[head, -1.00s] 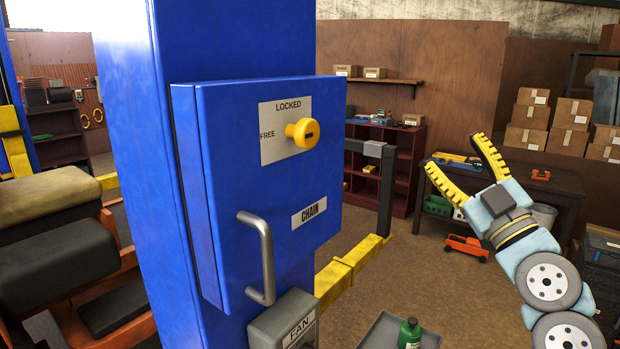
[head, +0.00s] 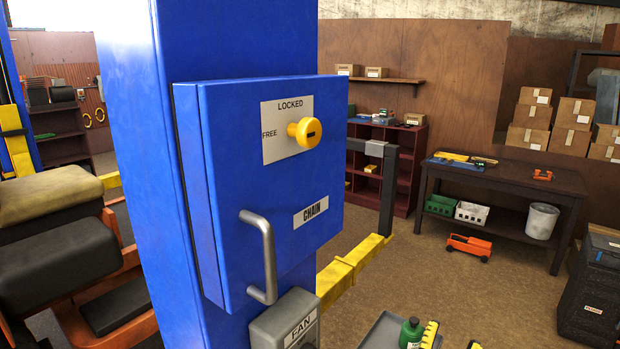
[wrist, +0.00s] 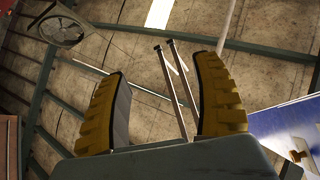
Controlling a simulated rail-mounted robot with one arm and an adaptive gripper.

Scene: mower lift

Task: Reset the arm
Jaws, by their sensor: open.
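My gripper (wrist: 163,105) is open and empty in the wrist view, its two yellow-padded fingers apart and facing the ceiling. In the head view only the yellow fingertips (head: 450,341) show at the bottom edge, just right of a green bottle (head: 411,333); the rest of my arm is out of that view. The blue cabinet (head: 270,190) marked CHAIN is closed on the blue post. Its yellow knob (head: 305,132) sits by the LOCKED and FREE plate, and its grey handle (head: 262,255) is below.
A grey FAN box (head: 287,322) is below the cabinet. A grey tray (head: 385,328) is at the bottom, by the bottle. The floor between is clear.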

